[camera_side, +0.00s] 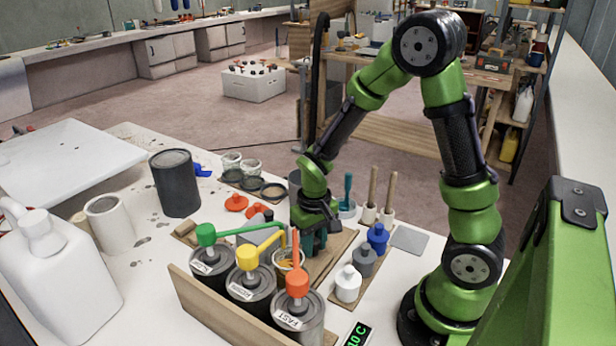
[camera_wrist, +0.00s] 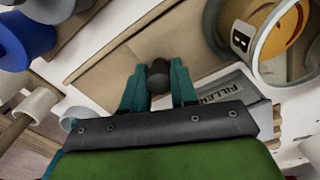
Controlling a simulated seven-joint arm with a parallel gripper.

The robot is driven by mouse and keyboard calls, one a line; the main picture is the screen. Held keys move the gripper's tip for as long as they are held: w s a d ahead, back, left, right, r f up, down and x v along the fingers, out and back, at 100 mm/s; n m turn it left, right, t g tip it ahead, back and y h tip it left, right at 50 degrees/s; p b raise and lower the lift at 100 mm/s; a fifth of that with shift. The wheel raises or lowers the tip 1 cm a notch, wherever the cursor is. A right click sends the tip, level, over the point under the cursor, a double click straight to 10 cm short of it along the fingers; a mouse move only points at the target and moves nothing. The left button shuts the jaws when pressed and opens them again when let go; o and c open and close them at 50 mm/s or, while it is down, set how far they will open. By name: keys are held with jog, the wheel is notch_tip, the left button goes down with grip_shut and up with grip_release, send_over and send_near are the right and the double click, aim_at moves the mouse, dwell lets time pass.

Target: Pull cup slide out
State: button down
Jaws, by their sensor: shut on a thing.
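My gripper (camera_side: 314,243) reaches down over a tan wooden board (camera_side: 338,262) behind the dispensers. In the wrist view its two teal fingers (camera_wrist: 157,80) are shut on a small dark round knob (camera_wrist: 158,72), just above the tan board (camera_wrist: 160,42). I take the knob to be the cup slide's handle; its joint to the slide is hidden. A pale cup (camera_wrist: 255,60) with orange-brown contents and a dark "B" label stands beside the fingers, apart from them. In the side view the cup (camera_side: 289,258) is partly hidden behind the dispenser levers.
Three dispensers with green (camera_side: 206,235), yellow (camera_side: 247,257) and orange (camera_side: 297,284) lever tops stand close at the left. White, grey and blue bottles (camera_side: 364,262) stand at the right. A "FILLER" label (camera_wrist: 222,95) lies near the right finger. A grey plate (camera_side: 409,240) lies farther right.

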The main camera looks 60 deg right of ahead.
jog(key=d, duration=1.2)
jog(key=shift+w+d, duration=0.2)
jog(key=shift+d, duration=0.1)
jog(key=shift+r, duration=0.1)
jog(key=c, duration=1.2)
grip_release()
jog(key=o, duration=0.3)
notch_tip(320, 180, up, 17)
jog(key=shift+f, duration=0.1)
